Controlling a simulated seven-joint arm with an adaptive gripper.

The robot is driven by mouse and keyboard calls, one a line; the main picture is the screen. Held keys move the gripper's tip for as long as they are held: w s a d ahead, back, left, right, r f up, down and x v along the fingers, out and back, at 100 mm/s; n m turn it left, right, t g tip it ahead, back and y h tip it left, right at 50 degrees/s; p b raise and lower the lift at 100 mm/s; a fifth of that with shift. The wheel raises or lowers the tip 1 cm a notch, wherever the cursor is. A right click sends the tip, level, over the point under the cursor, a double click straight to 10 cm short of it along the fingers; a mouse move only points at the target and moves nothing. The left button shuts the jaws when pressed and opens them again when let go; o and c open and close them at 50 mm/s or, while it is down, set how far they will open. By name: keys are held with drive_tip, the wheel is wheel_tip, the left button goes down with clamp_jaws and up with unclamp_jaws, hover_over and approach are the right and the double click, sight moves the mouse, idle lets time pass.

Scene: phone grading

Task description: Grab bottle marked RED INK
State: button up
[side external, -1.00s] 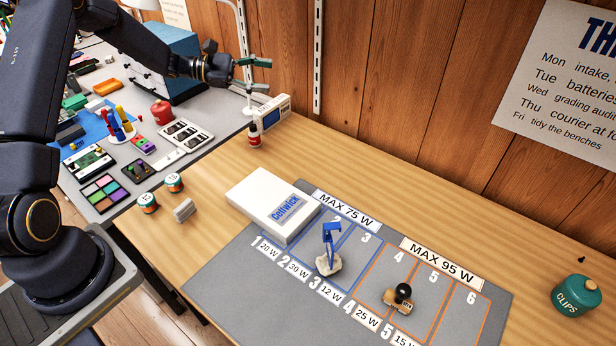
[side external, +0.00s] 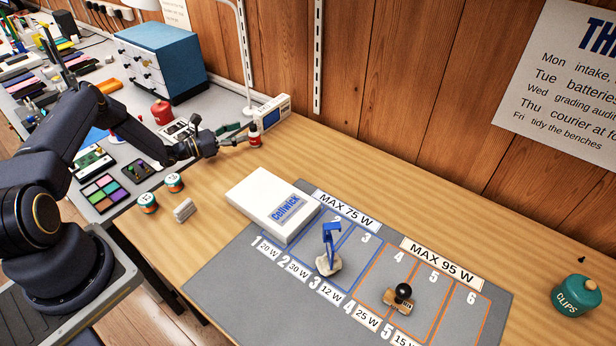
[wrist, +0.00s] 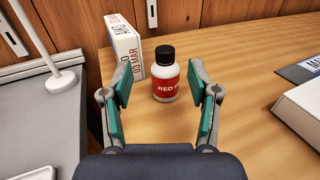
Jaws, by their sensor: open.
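The bottle marked RED INK (wrist: 166,87) stands upright on the wooden table in the wrist view. It is white with a black cap and a red label. It also shows in the side view as a small bottle (side external: 255,140) with red on it, in front of the white-and-blue box. My gripper (wrist: 160,92) is open, its green-padded fingers apart. The bottle appears between and a little beyond the fingertips, touching neither as far as I can see. In the side view my gripper (side external: 242,134) is low, just left of the bottle.
A white box (wrist: 125,47) stands close behind the bottle to the left. A white lamp stand (wrist: 58,78) is farther left. The white Cellwick box (side external: 274,204) lies to the right on the grey mat (side external: 225,283). Table around the bottle's right side is clear.

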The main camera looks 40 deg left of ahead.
sight(253, 130)
drive_tip(key=x, duration=0.5)
drive_tip(key=shift+d+f, duration=0.15)
drive_tip(key=shift+d, duration=0.2)
drive_tip(key=shift+c, duration=0.5)
clamp_jaws()
